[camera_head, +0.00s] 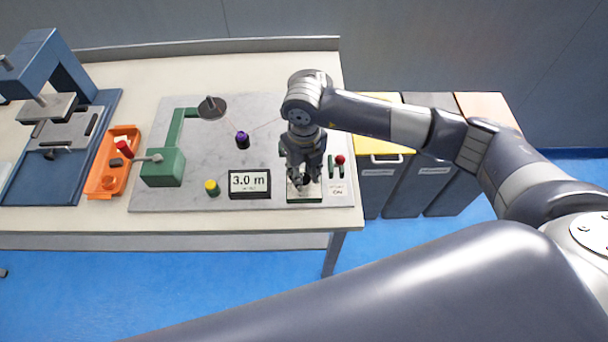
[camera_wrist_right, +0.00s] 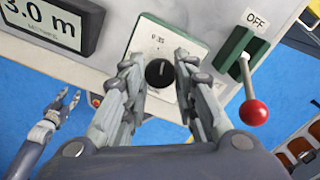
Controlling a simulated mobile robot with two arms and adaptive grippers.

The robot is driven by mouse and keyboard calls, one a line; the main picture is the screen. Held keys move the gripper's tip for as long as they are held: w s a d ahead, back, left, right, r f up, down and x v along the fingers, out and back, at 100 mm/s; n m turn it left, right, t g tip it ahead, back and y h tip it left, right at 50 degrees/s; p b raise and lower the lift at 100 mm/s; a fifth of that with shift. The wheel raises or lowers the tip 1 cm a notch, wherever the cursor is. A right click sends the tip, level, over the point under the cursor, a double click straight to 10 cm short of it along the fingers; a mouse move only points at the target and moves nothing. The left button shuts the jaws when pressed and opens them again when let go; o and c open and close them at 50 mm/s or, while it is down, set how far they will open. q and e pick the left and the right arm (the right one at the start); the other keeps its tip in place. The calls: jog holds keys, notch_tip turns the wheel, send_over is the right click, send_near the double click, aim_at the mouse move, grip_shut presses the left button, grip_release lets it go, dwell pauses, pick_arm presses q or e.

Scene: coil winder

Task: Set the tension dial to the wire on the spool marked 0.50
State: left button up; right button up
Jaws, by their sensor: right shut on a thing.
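The tension dial (camera_wrist_right: 160,73) is a round black knob with a pale pointer line, on a white scale plate (camera_wrist_right: 146,40) whose marks are mostly hidden or too small to read. My right gripper (camera_wrist_right: 159,85) points down with its fingers on both sides of the dial, shut on it. In the head view, my right gripper (camera_head: 304,180) hides the dial. A dark disc-shaped spool (camera_head: 211,107) sits near the green winder arm, and a purple-black piece (camera_head: 242,140) stands nearby with thin wire. No 0.50 mark is legible. My left gripper (camera_wrist_right: 65,105) shows small, with its fingers apart, in the right wrist view.
A display (camera_head: 249,183) reading 3.0 m is left of the dial. A red-balled lever (camera_wrist_right: 254,111) stands close on its right. A yellow-topped knob (camera_head: 212,187), green winder (camera_head: 163,168), orange tray (camera_head: 124,140) and blue press (camera_head: 45,75) are further left.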

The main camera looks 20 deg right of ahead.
aim_at(304, 178)
jog(key=m+b, duration=0.1)
jog(key=m, duration=0.3)
jog(key=shift+m, duration=0.3)
jog(key=shift+w+m+b, duration=0.1)
jog(key=shift+m+b, duration=0.45)
jog(key=shift+m, duration=1.45)
jog(key=shift+r, duration=0.1)
jog(key=o, duration=0.9)
jog(key=shift+o, duration=0.9)
notch_tip(304, 178, up, 12)
